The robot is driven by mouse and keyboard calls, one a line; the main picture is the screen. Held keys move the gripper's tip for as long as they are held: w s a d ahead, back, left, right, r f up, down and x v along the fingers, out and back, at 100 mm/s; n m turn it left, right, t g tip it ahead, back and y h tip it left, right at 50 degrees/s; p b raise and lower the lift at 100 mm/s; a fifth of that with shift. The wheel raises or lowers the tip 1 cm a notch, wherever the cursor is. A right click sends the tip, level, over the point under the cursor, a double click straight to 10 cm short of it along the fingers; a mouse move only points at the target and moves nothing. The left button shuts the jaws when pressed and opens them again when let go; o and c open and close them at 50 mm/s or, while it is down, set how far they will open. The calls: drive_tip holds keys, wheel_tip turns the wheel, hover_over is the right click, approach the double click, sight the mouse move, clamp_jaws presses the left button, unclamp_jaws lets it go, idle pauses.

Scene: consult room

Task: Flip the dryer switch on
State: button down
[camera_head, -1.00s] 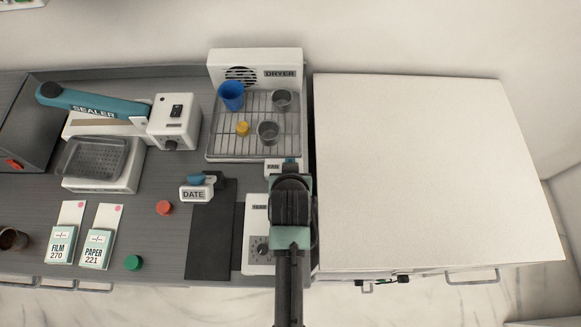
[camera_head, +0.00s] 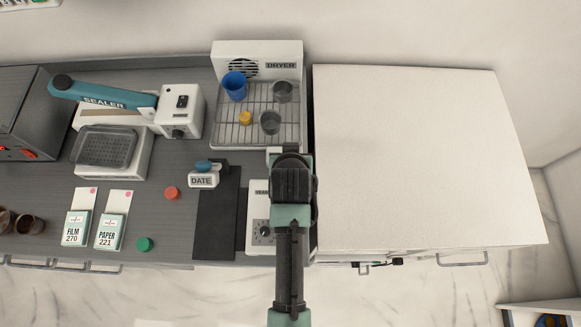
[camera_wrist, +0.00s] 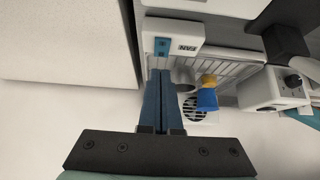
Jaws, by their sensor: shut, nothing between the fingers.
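The white dryer (camera_head: 257,56) stands at the back of the counter, with its wire rack (camera_head: 232,132) in front. A small white box marked FAN (camera_wrist: 188,30) sits at the rack's front right corner, and it carries a blue rocker switch (camera_wrist: 162,48). In the head view my arm hides most of this box (camera_head: 273,153), including the switch. My gripper (camera_wrist: 162,74) is shut and empty, its blue fingertips close to the box at the switch's side. I cannot tell whether they touch it, or which way the switch is set.
The rack holds a blue cup (camera_head: 235,86), two grey cups and a yellow piece (camera_head: 246,118). A white dial box (camera_head: 258,215) is beside my arm. A date stamp (camera_head: 203,178) and sealer (camera_head: 182,112) stand left. A bare white cabinet top (camera_head: 420,160) lies right.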

drive_tip(key=s+f+b+v, duration=0.1)
drive_tip(key=b+v, duration=0.1)
drive_tip(key=v, duration=0.8)
drive_tip(key=shift+s, duration=0.45)
drive_tip(key=shift+r, duration=0.1)
